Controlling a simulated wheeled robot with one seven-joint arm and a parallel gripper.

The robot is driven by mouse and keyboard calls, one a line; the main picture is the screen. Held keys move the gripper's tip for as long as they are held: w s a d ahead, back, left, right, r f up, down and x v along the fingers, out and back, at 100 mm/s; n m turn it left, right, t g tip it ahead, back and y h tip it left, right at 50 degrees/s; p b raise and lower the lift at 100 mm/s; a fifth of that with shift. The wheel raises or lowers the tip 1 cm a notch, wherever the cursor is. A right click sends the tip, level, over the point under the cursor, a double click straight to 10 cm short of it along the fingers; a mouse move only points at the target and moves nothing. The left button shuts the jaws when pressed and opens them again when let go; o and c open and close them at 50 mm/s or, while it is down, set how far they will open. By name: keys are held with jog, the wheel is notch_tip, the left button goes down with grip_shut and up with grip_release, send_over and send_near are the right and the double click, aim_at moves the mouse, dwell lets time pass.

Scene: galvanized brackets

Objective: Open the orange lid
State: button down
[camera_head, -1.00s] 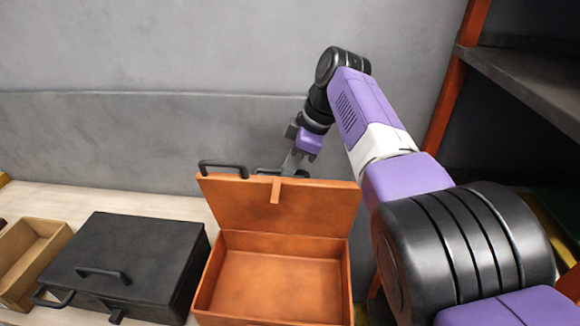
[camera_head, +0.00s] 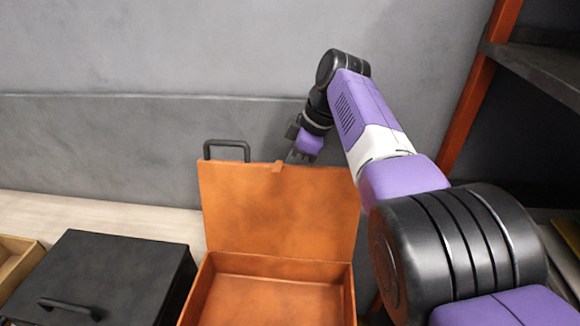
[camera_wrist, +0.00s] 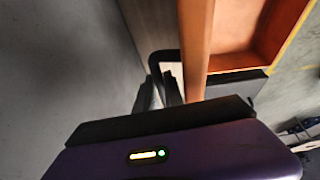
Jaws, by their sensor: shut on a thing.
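The orange lid (camera_head: 275,215) stands raised on its open orange box (camera_head: 285,265), hinged along the back, with its inner face toward me in the head view. A black handle (camera_head: 227,149) sticks up from the left of its top edge. In the wrist view my gripper's fingers (camera_wrist: 172,90) are beside the lid (camera_wrist: 195,45), seen nearly edge-on.
A closed black box (camera_head: 105,270) stands left of the orange box. A tan tray (camera_head: 18,260) is at the far left. A grey wall (camera_head: 130,140) rises behind the pale worktop (camera_head: 100,215). A shelf with an orange post (camera_head: 480,90) is at the right.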

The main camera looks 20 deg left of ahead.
jog(key=c, duration=1.5)
grip_release()
jog(key=shift+o, duration=0.2)
jog(key=shift+w, duration=0.1)
jog(key=shift+r, duration=0.1)
jog(key=shift+b+v, duration=0.55)
jog(key=shift+v, duration=3.25)
jog(key=shift+a, duration=0.1)
